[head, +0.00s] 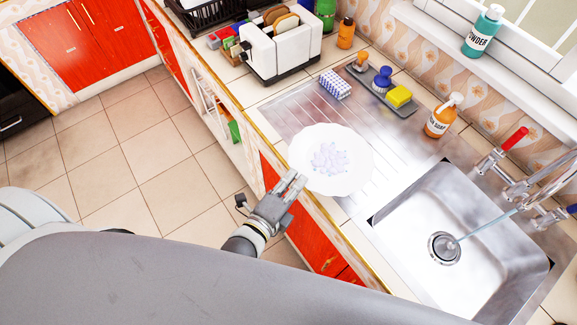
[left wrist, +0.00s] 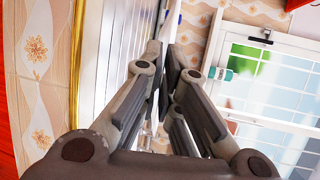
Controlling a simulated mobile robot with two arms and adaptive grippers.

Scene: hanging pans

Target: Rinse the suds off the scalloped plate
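The white scalloped plate (head: 352,147) is over the left edge of the ridged drainboard, with a patch of pale lilac suds (head: 329,159) in its middle. My left gripper (head: 296,181) is at the plate's near-left rim, its fingers closed on that rim. In the left wrist view the fingertips (left wrist: 172,62) are close together, with a thin pale edge beyond them. The steel sink (head: 405,222) lies right of the plate. A thin stream of water (head: 487,223) runs from the tap (head: 545,185) to the drain (head: 444,248). My right gripper is out of view.
An orange soap bottle (head: 440,117) stands behind the sink's left side. Red (head: 513,139) and blue tap handles stand at the right.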

